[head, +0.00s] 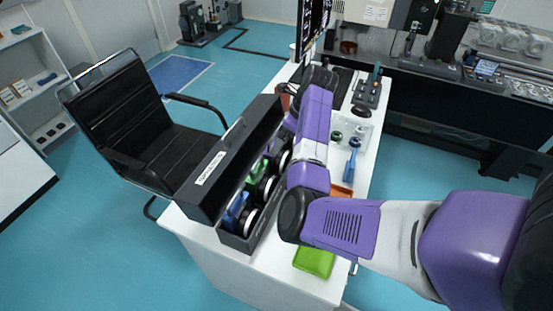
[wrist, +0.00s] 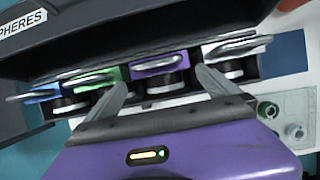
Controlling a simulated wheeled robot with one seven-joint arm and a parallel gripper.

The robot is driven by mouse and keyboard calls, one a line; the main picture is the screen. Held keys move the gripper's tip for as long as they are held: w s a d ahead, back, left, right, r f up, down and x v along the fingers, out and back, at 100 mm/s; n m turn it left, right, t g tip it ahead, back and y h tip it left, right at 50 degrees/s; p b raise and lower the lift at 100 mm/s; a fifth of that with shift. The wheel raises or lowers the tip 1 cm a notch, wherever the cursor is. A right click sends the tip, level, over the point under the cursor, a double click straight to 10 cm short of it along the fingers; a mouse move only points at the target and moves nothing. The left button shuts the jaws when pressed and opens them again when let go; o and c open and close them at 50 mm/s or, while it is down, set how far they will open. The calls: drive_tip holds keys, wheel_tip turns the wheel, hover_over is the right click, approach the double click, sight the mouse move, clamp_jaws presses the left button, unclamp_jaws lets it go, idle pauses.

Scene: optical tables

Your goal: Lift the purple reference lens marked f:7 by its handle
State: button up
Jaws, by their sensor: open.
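The purple lens (wrist: 160,63) stands in the dark case, with a pale looped handle on its top. In the wrist view my gripper (wrist: 161,80) is open and empty. Its fingertips appear on either side of the purple lens, the left one near the green lens and the right one near the white lens. I cannot tell how far the tips are from the handle. No f:7 mark is legible. In the head view I cannot make out the purple lens, and my arm covers that end of the case.
The case (head: 233,239) also holds a blue lens (wrist: 36,96), a green lens (wrist: 97,76) and a white lens (wrist: 236,47). Its raised lid (head: 235,150) stands behind them.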

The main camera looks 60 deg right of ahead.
sight(278, 155)
drive_tip(key=shift+p+x, duration=0.55)
drive_tip(key=shift+x, duration=2.15)
drive_tip(key=shift+r, duration=0.1)
drive_tip(key=c, duration=1.7)
